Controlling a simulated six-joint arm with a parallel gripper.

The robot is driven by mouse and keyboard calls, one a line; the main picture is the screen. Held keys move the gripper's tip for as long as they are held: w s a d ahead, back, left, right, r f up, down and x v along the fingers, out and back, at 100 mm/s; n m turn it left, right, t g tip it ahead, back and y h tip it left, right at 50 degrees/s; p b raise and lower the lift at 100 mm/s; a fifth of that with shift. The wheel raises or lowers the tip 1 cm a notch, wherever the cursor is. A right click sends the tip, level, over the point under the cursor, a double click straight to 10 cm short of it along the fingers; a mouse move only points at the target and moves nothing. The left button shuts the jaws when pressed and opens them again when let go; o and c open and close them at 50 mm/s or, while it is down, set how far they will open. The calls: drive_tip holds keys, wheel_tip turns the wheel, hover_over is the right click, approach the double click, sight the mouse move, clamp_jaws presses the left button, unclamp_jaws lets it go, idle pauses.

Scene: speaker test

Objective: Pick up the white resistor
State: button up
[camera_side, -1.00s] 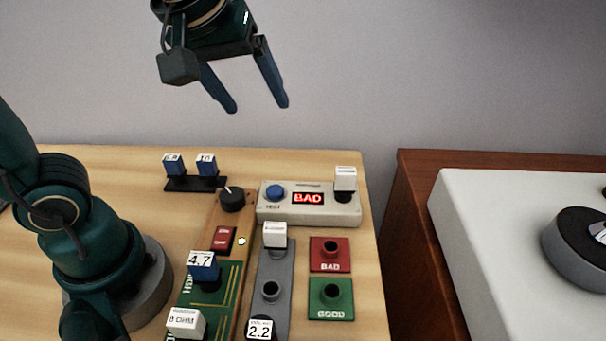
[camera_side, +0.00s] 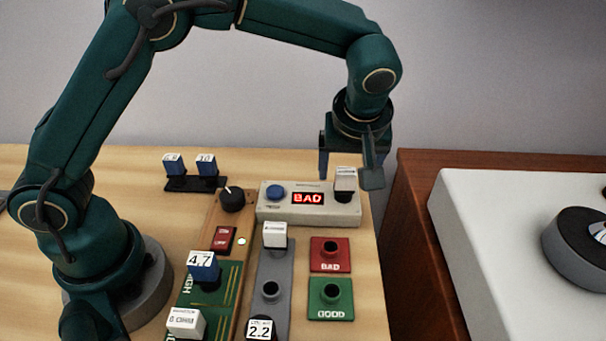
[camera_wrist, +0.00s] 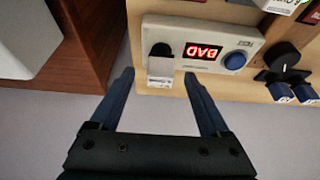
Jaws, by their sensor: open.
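A white resistor block (camera_side: 345,181) sits in the socket at the right end of the tester (camera_side: 272,209), whose red display reads BAD. My gripper (camera_side: 349,170) is open over that end, with one finger to each side of the block. In the wrist view, the white block (camera_wrist: 161,67) shows between the fingertips of my gripper (camera_wrist: 159,75), with a gap on both sides. Other white blocks stand on the grey strip (camera_side: 274,234), on the green board (camera_side: 185,322) and at the bottom edge, marked 2.2 (camera_side: 260,329).
A red BAD socket (camera_side: 330,254) and a green GOOD socket (camera_side: 331,299) stand empty in front of the tester. A blue 4.7 block (camera_side: 203,266) is on the board. Two blue blocks stand in a black rack (camera_side: 180,185). A brown cabinet (camera_side: 425,240) is to the right.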

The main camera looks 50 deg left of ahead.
sight(347, 173)
drive_tip(key=shift+x, duration=1.55)
drive_tip(key=shift+a, duration=0.1)
clamp_jaws()
drive_tip(key=shift+r, duration=0.15)
